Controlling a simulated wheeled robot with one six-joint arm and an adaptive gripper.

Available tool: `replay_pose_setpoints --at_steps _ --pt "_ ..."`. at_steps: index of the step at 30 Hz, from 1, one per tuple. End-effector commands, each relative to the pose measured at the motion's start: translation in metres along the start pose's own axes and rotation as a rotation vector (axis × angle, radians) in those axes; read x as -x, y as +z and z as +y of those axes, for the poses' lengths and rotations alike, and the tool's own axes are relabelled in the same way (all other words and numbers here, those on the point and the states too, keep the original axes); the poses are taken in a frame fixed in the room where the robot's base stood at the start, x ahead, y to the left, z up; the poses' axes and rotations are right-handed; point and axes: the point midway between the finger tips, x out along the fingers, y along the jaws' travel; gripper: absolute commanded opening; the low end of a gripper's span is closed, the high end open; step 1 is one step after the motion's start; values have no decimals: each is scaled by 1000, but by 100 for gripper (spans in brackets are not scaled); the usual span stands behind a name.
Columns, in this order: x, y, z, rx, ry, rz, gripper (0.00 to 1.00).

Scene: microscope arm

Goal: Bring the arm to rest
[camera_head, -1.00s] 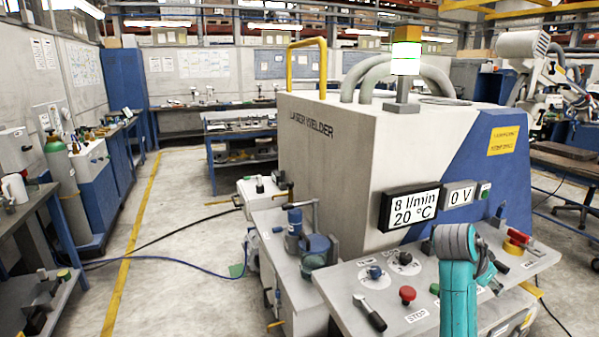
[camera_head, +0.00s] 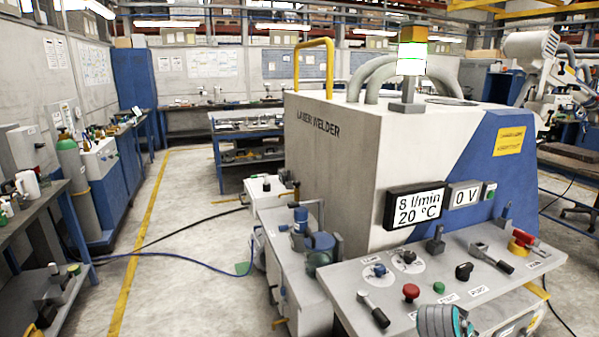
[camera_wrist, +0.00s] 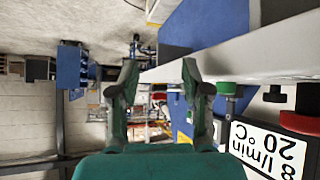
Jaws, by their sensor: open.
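My gripper (camera_wrist: 160,105) shows in the wrist view with its two green fingers apart and nothing between them. The wrist view is turned about, with the readout upside down at the lower right. In the head view only a grey and teal joint of my arm shows at the bottom edge, in front of the control panel. The gripper itself is out of the head view.
The laser welder (camera_head: 340,165) stands at centre right, its readout (camera_head: 414,205) showing 8 l/min and 20 °C. Its sloped control panel (camera_head: 455,262) carries a red stop button (camera_head: 411,291) and levers. Open floor (camera_head: 185,225) lies left of it, beside a workbench (camera_head: 45,205).

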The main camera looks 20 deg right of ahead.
Motion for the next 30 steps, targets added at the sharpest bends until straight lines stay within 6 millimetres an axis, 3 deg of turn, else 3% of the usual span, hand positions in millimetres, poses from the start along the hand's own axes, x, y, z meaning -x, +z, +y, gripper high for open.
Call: replay_pose_setpoints --at_steps 1,3,14,21,30 --pt "-1 23 -2 37 -29 6 48" --pt "-2 48 -5 84 -72 20 48" --pt "24 175 -6 290 -311 96 48" --pt "60 248 10 392 -470 144 48" --pt "122 318 48 476 -657 206 48"
